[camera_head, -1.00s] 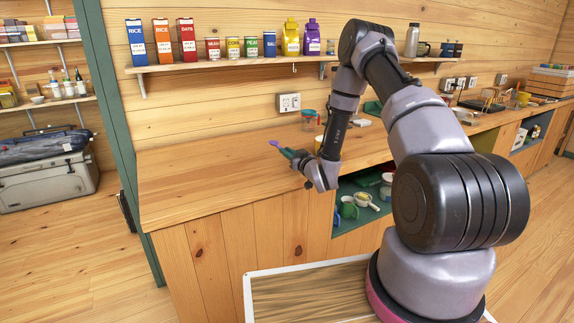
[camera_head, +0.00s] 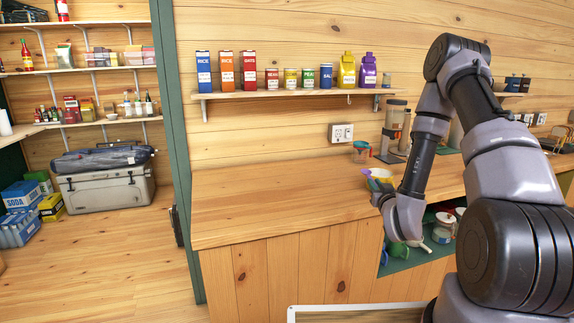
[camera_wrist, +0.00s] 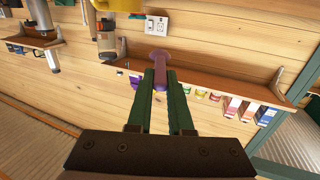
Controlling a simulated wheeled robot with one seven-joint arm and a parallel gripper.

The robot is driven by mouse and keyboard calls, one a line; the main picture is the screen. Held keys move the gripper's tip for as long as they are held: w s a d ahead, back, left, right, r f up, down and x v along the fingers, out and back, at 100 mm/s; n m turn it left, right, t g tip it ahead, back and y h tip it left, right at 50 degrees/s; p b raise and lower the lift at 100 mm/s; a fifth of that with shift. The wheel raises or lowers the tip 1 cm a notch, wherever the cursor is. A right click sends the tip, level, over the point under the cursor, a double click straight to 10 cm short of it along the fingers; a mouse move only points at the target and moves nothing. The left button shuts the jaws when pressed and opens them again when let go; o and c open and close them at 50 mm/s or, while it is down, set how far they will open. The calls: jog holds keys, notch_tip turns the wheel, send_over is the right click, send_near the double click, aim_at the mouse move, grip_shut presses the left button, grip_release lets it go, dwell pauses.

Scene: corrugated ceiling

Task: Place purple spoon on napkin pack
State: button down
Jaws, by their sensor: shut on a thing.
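My gripper (camera_wrist: 160,95) is shut on the purple spoon (camera_wrist: 160,64), which sticks out past the green fingertips in the wrist view. In the head view my gripper (camera_head: 376,186) hovers near the front edge of the wooden counter, with a small bit of the purple spoon (camera_head: 372,183) showing at its tip. Most of the spoon is hidden there by the gripper and its small size. I cannot make out a napkin pack in either view.
The left part of the counter (camera_head: 270,195) is bare. A wall shelf (camera_head: 290,93) holds boxes, cans and bottles. Open shelving (camera_head: 80,122) and a grey cooler (camera_head: 105,190) are at left.

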aim_at(336, 203)
jog(key=shift+w, duration=0.1)
jog(key=w+a+f+n+y, duration=0.1)
jog(key=w+a+n+y, duration=0.1)
jog(key=w+a, duration=0.3)
jog(key=w+a+f+n+g+y, duration=0.1)
jog(key=w+a+n+y, duration=0.1)
jog(key=w+a+y, duration=0.2)
jog(key=x, duration=0.2)
jog(key=shift+w+f, duration=0.3)
jog(key=shift+w, duration=0.05)
jog(key=shift+f, duration=0.1)
notch_tip(336, 203, down, 9)
jog(key=shift+f, duration=0.2)
jog(key=shift+f, duration=0.15)
jog(key=c, duration=0.8)
grip_release()
jog(key=shift+c, duration=0.2)
